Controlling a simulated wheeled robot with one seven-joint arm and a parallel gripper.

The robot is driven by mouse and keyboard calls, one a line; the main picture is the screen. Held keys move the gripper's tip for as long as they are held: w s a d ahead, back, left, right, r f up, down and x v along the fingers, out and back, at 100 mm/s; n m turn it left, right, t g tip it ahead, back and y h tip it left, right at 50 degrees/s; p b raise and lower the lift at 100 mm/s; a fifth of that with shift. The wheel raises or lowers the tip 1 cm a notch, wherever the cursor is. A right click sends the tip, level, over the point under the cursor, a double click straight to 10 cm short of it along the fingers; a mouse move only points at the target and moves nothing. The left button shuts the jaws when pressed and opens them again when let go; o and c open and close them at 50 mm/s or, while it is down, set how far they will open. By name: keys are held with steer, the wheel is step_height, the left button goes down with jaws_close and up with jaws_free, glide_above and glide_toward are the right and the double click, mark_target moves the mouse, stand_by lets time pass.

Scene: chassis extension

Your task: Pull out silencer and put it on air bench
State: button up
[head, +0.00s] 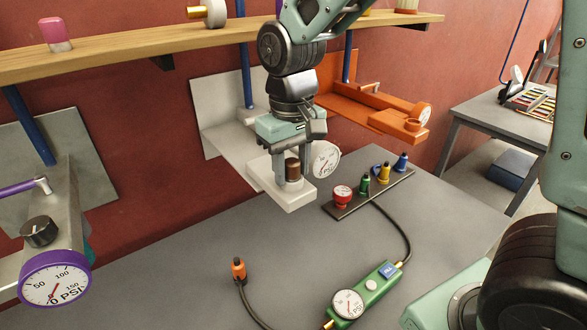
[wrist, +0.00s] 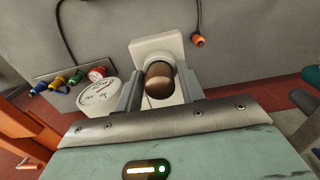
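A brown, metallic-looking cylinder (head: 292,168), which looks like the silencer, stands upright on the pale block of the white wall fixture (head: 266,177). The fixture has a round PSI gauge (head: 326,159) on its side. My gripper (head: 292,152) is right over the cylinder, pointing down. In the wrist view the cylinder (wrist: 159,82) sits between the two fingers of my gripper (wrist: 160,88). I cannot tell whether the fingers touch it. I cannot tell for sure which surface is the air bench; a large grey bench top (head: 190,262) lies below.
A dark strip with red, green, yellow and blue fittings (head: 368,190) lies on the grey top. A green gauge device (head: 362,292) and an orange-tipped hose (head: 239,270) lie nearer. An orange fixture (head: 385,112) stands right, a purple-gauge fixture (head: 54,278) left. A wooden shelf (head: 130,56) runs above.

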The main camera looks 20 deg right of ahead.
mark_target(292, 160)
steer(key=c, duration=0.4)
steer(key=o, duration=1.6)
steer(key=shift+c, duration=0.2)
step_height(292, 160, up, 17)
steer(key=b, duration=0.2)
steer(key=shift+r, duration=0.2)
